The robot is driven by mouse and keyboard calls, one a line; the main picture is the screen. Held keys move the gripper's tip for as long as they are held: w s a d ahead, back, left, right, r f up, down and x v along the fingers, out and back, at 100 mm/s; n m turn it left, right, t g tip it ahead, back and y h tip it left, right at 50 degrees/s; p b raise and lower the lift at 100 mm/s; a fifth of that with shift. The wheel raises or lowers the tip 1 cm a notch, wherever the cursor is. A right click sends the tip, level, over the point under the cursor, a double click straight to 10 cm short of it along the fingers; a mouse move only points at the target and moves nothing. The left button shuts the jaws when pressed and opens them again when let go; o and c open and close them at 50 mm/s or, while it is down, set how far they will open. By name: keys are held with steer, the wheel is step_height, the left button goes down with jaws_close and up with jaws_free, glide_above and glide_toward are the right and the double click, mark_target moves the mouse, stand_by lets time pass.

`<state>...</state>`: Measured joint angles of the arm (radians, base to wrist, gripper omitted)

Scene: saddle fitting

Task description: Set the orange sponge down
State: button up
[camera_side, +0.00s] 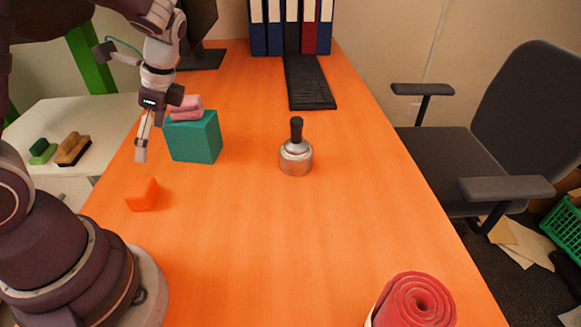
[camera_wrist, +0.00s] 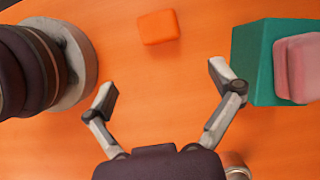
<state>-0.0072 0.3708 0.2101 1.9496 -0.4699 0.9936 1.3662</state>
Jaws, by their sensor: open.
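The orange sponge (camera_side: 142,194) is a small block lying on the orange tabletop, near the left edge in the side view. In the wrist view the sponge (camera_wrist: 158,27) is at the top, beyond the fingertips and apart from them. My gripper (camera_side: 142,152) is above the table, between the sponge and the teal box in the side view. In the wrist view my gripper (camera_wrist: 163,82) has its two fingers wide apart with only bare tabletop between them. Nothing is held.
A teal box (camera_side: 196,138) with a pink saddle-shaped piece (camera_side: 187,107) on top stands close to my gripper's right finger. A black-handled metal stamp (camera_side: 296,152) stands mid-table. A red roll (camera_side: 418,302) is at the near right. A keyboard (camera_side: 308,82) lies at the back.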

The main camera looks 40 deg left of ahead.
steer(key=s+d+r+n+t+h, duration=0.1)
steer(key=d+r+n+t+h, duration=0.2)
steer(key=d+r+n+t, duration=0.5)
steer(key=d+n, duration=0.1)
steer(key=d, duration=0.2)
steer(key=shift+s+d+r+t, duration=0.2)
steer(key=shift+s+r+t, duration=0.2)
stand_by(0.5)
